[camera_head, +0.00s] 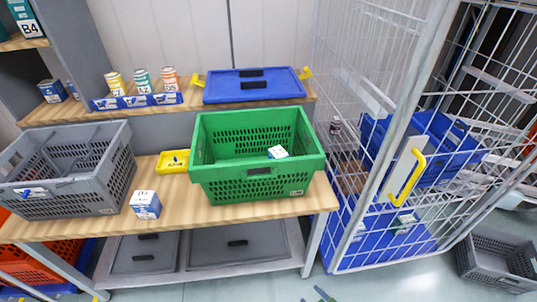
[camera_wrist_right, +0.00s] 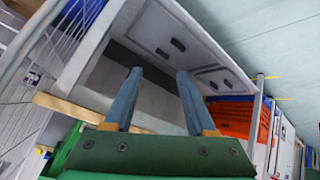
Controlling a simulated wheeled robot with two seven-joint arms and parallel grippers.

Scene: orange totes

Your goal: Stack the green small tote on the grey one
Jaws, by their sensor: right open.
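The green tote (camera_head: 257,184) stands upright on the wooden table, right of its middle. A small white-and-blue box (camera_head: 278,152) shows inside it. The grey tote (camera_head: 70,201) stands at the left end of the same table, apart from the green one, and looks empty. My right gripper (camera_head: 325,294) shows only as small tips at the bottom edge of the head view, below and in front of the table. In the right wrist view its two fingers (camera_wrist_right: 157,72) are spread with nothing between them. My left gripper is not in view.
A blue-and-white box (camera_head: 145,205) and a yellow tray (camera_head: 173,161) stand between the totes. A blue lidded tote (camera_head: 254,86) and several cans sit on the shelf behind. A wire cage (camera_head: 375,130) with blue totes stands close on the right. Grey lidded totes (camera_head: 235,243) lie below.

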